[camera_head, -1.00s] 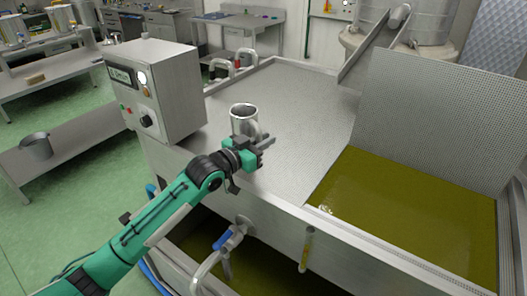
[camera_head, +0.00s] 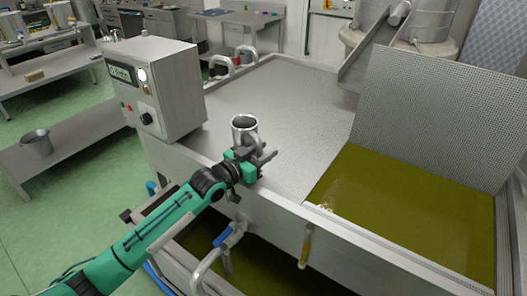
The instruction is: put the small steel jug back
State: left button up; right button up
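The small steel jug (camera_head: 243,130) is upright, with its open mouth facing up, over the perforated steel top of the machine (camera_head: 300,100), near its front edge. My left gripper (camera_head: 262,155) is at the near right side of the jug, at its handle side, and appears shut on it. The fingers partly hide the lower part of the jug, and I cannot tell whether its base touches the steel top. My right gripper is not in view.
A control box (camera_head: 155,85) stands left of the jug. An open tank of green-yellow oil (camera_head: 410,215) lies to the right, with a raised perforated lid (camera_head: 440,120) behind it. A bucket (camera_head: 37,145) sits on a low bench at left. The steel top behind the jug is clear.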

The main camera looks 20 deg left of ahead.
pick_arm(q)
jog(key=shift+r, duration=0.1)
jog(key=shift+s+a, duration=0.15)
jog(key=shift+s, duration=0.05)
jog(key=b+v, duration=0.2)
jog(key=v, duration=0.9)
jog(key=shift+s+b, duration=0.25)
jog(key=shift+b, duration=0.1)
jog(key=shift+a, duration=0.15)
